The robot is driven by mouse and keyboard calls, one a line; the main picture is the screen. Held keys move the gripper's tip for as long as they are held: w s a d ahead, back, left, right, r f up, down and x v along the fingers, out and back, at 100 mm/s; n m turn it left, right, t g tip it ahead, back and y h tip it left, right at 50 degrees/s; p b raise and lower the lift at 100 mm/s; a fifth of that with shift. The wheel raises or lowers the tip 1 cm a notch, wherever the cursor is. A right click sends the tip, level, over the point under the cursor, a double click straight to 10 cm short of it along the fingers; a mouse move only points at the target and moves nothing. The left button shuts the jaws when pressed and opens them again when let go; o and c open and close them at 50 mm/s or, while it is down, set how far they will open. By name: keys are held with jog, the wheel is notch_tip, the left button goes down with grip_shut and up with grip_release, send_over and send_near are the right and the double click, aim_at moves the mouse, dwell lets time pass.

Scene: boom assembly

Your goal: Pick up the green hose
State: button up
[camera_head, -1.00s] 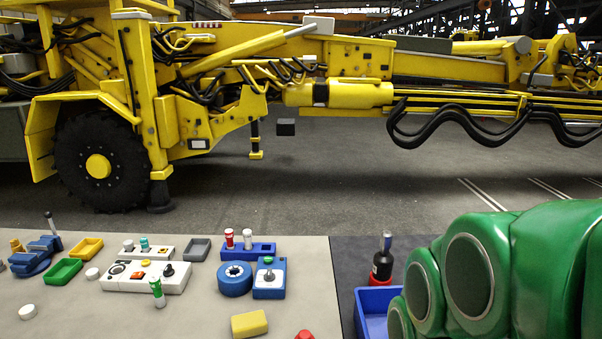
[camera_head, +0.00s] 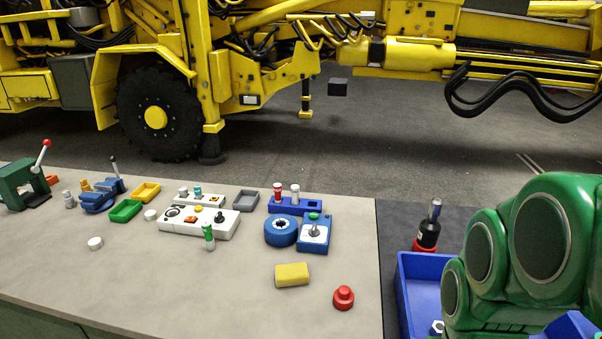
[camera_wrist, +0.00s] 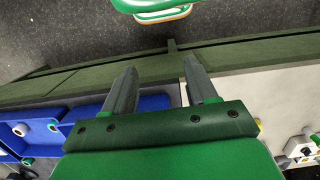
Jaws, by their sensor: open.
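A small upright cylinder with a green upper part and a pale lower part, likely the green hose (camera_head: 209,236), stands on the pale bench top in the head view. It is just in front of the white control box (camera_head: 199,221) and touches nothing that I can make out. My gripper (camera_wrist: 160,72) shows in the wrist view with its two grey fingers apart and nothing between them. It is over the bench's dark green edge, away from the cylinder. My green arm fills the right of the head view, and the gripper is out of sight there.
A yellow block (camera_head: 292,275), a red knob (camera_head: 343,298), a blue tape roll (camera_head: 281,231) and a blue box (camera_head: 314,234) lie right of the cylinder. A blue bin (camera_head: 404,290) and a dark bottle (camera_head: 428,228) stand near my arm. The bench's front left is clear.

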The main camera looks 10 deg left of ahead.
jog(key=w+a+f+n+t, duration=0.1)
jog(key=w+a+t, duration=0.1)
jog(key=w, duration=0.9)
jog(key=w+a+f+n+t, duration=0.1)
jog(key=w+a+f+t, duration=0.15)
jog(key=w, duration=0.95)
jog(key=w+a+f+n+t+y, duration=0.1)
jog(key=w+a+f+n+t, duration=0.2)
jog(key=w+a, duration=1.15)
jog(key=n+t+y, duration=0.3)
jog(key=n+y, duration=0.1)
jog(key=y, duration=0.5)
send_near(210, 234)
jog(key=a, duration=0.1)
jog(key=w+a+f, duration=0.1)
jog(key=a+f, duration=0.1)
jog(key=shift+w, duration=0.3)
jog(key=shift+x, duration=1)
jog(key=shift+w+x, duration=0.3)
jog(key=shift+x, duration=1.6)
jog(key=shift+w+a, duration=0.3)
jog(key=shift+w, duration=0.15)
jog(key=shift+w+a+f, duration=0.1)
jog(key=shift+a+f, duration=0.05)
jog(key=shift+f, duration=0.05)
